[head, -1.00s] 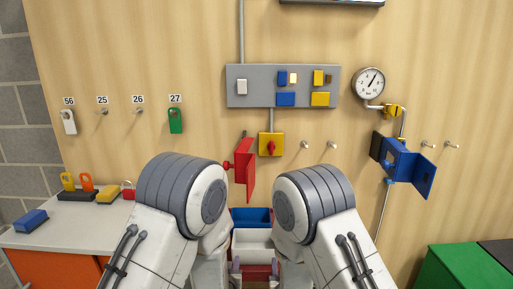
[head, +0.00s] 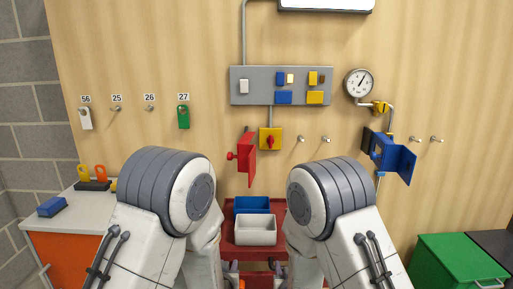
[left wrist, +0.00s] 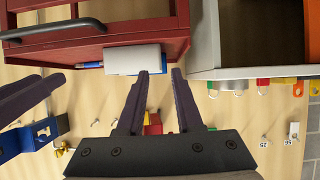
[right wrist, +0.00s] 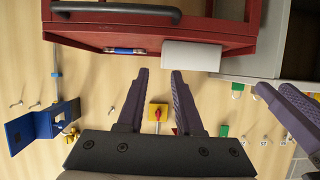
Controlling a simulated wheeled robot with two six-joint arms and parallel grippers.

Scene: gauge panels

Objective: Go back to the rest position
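My left gripper (left wrist: 159,72) shows in the left wrist view with its two dark fingers apart and nothing between them. My right gripper (right wrist: 159,72) shows the same way in the right wrist view, also open and empty. In the head view both arms are bent in front of me, with the grippers low at the bottom edge, partly hidden by the arms. Each gripper's fingers also show at the side of the other wrist's view.
The wall holds a grey panel (head: 259,86), gauge (head: 358,83), red flap (head: 247,160) and blue bracket (head: 398,160). A bench (head: 70,213) stands left, a green box (head: 455,262) right.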

